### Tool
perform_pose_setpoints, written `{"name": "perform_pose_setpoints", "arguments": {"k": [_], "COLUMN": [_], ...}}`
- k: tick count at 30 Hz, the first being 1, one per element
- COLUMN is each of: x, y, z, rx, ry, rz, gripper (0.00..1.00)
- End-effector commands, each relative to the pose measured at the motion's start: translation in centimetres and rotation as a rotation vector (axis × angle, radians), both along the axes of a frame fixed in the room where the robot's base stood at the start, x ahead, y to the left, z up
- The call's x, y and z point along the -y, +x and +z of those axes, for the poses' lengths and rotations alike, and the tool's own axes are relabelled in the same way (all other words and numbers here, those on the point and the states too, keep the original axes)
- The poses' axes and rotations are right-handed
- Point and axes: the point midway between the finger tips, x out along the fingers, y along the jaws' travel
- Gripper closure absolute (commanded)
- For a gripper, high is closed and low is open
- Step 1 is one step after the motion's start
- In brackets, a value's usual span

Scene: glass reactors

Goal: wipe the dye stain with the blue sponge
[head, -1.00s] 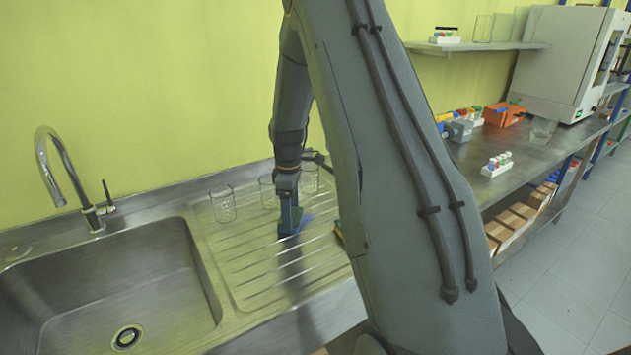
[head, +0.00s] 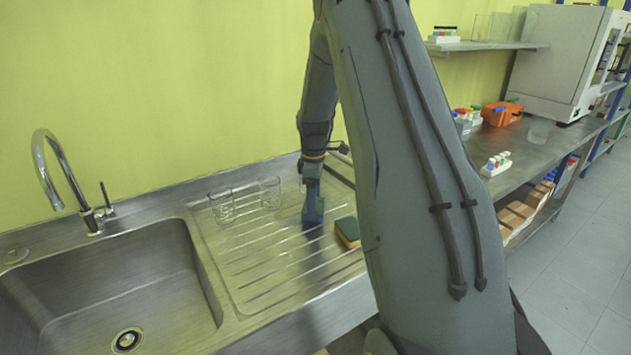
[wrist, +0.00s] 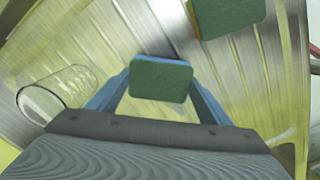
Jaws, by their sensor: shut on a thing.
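My gripper (head: 312,182) is low over the ribbed steel drainboard (head: 262,282), right of the sink. It is shut on the blue sponge (head: 313,209), which is at or just above the ribs; contact is hard to tell. In the wrist view the sponge (wrist: 160,80) shows its green upper face between the two fingers. I cannot make out the dye stain clearly now; the sponge and its shadow cover that area.
Glass beakers (head: 222,207) stand behind to the left. The sink (head: 105,285) and tap (head: 62,170) are further left. The front of the drainboard is clear.

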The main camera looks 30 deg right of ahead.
Motion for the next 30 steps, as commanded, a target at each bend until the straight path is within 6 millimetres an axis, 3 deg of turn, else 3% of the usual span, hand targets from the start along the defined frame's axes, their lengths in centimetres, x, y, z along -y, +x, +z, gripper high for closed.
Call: {"name": "perform_pose_setpoints", "arguments": {"k": [1,18,30], "x": [0.0,-0.4,-0.4], "y": [0.1,0.3,0.3], "z": [1.3,6.3,6.8], "rx": [0.007,0.006,0.005], "ry": [-0.003,-0.002,-0.001], "rz": [0.001,0.006,0.006], "gripper": [0.52,0.52,0.52]}}
